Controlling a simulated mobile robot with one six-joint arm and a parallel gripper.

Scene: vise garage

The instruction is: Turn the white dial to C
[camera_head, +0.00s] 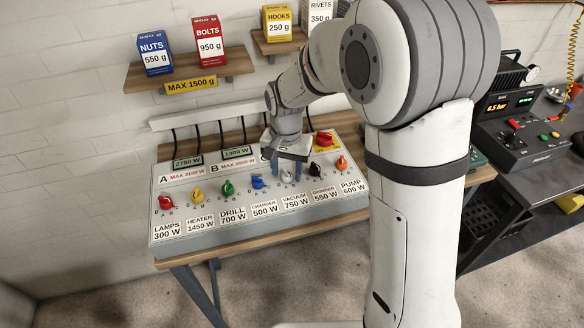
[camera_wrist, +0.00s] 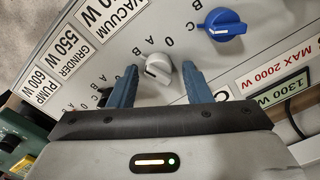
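The white dial (camera_head: 287,177) is the Vacuum 750 W knob on the grey panel (camera_head: 330,197). It also shows in the wrist view (camera_wrist: 158,68), with letters printed around its upper side. I cannot tell for sure which letter it points to. My gripper (camera_head: 287,170) is pointed down over the panel at this knob. In the wrist view my gripper (camera_wrist: 160,70) is open, one blue finger on each side of the white dial. Gaps show between the fingers and the knob. No contact is visible.
Beside the white dial are a blue dial (camera_head: 258,182) on the left and a black dial (camera_head: 315,169) on the right. An orange dial (camera_head: 341,163) is farther right. Green (camera_head: 227,188), yellow (camera_head: 198,194) and red (camera_head: 166,202) dials are farther left. A red switch (camera_head: 325,138) is behind.

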